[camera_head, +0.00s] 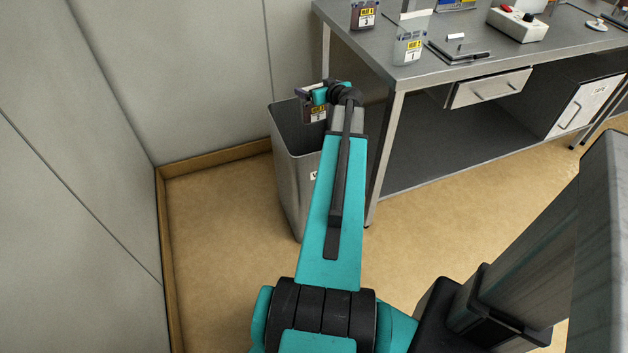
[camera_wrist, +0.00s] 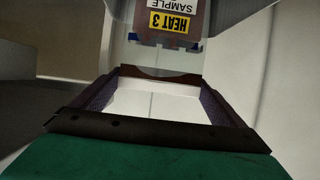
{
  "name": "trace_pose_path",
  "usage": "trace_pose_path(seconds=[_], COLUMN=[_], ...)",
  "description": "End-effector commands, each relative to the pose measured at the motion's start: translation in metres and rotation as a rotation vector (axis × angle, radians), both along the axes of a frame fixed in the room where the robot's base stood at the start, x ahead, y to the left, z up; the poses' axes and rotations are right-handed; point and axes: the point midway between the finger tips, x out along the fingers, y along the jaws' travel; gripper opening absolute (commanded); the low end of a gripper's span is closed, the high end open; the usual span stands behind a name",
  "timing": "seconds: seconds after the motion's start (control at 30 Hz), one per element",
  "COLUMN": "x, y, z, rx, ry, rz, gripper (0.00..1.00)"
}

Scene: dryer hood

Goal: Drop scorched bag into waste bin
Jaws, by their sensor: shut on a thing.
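My gripper (camera_head: 313,94) is shut on the scorched bag (camera_head: 315,113), a small clear bag with dark brown contents. The waste bin (camera_head: 291,165) is a tall grey open-topped bin on the floor. In the head view the bag hangs over the bin's mouth; its exact height against the rim is hard to tell. My arm hides the bin's right side.
A steel table (camera_head: 470,70) stands right of the bin, its front leg close by. On it are a dark bag (camera_head: 365,15), a clear bag labelled 1 (camera_head: 409,45) and a white control box (camera_head: 518,24). A wall (camera_head: 200,80) is behind and left. Floor at left is clear.

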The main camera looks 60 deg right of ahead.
Motion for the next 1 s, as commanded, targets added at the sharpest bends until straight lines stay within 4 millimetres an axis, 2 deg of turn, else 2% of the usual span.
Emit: trace_pose_path(seconds=[0.2, 0.23, 0.27, 0.67, 1.0], x=[0.000, 0.000, -0.001, -0.004, -0.024], y=[0.000, 0.000, 0.000, 0.001, 0.016], z=[0.000, 0.000, 0.000, 0.001, 0.011], rx=[-0.001, -0.001, -0.001, 0.000, 0.000], ry=[-0.001, -0.001, -0.001, 0.000, -0.001], rz=[-0.001, -0.001, -0.001, -0.001, -0.001], gripper=[0.54, 0.95, 1.00, 1.00, 1.00])
